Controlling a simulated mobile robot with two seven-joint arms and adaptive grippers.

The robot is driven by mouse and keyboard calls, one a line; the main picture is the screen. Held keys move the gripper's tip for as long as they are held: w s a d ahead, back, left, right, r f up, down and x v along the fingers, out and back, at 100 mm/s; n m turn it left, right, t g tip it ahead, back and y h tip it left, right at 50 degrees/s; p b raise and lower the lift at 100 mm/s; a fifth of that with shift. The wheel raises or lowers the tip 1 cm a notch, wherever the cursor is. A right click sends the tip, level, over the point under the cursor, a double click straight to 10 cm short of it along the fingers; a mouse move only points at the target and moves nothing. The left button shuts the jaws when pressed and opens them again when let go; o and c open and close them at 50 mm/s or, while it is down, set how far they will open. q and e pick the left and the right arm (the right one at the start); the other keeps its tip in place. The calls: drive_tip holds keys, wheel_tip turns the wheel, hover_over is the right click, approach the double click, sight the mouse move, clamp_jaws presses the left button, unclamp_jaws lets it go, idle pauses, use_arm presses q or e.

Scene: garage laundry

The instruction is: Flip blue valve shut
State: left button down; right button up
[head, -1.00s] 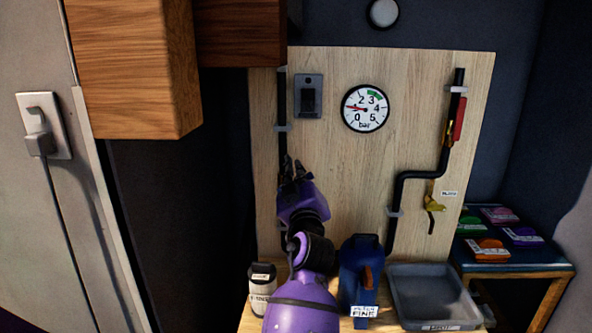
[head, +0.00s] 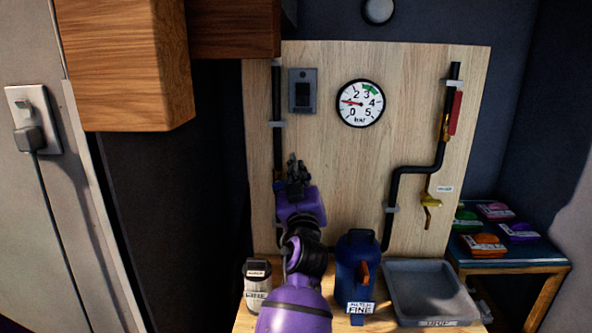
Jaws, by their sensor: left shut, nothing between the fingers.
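My left gripper (head: 295,168) is in front of the lower part of the left black pipe (head: 277,95) on the wooden board. Its fingers are shut with nothing between them. No blue valve shows; the gripper and purple arm cover part of the left pipe, and a small brassy piece shows just beside the fingers. On the right pipe, a red lever handle (head: 455,112) lies along the pipe, and a yellow tap (head: 430,200) hangs lower down. A round pressure gauge (head: 360,103) has its needle at the left, near 1 to 2. My right gripper is out of view.
A blue jug (head: 350,260), a white-labelled container (head: 258,285) and a grey tray (head: 425,290) stand below the board. Wooden cabinets (head: 125,65) overhang at upper left. A side table (head: 510,252) with several coloured packs is at the right.

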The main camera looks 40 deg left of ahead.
use_arm(q)
drive_tip(key=m, duration=0.1)
drive_tip(key=d+f+m+h, duration=0.1)
drive_tip(key=m, duration=0.1)
drive_tip(key=f+m+t+h, duration=0.1)
drive_tip(key=m, duration=0.1)
drive_tip(key=shift+w+d+f, duration=0.1)
drive_tip(key=shift+w+d, duration=0.1)
drive_tip(key=shift+w, duration=0.2)
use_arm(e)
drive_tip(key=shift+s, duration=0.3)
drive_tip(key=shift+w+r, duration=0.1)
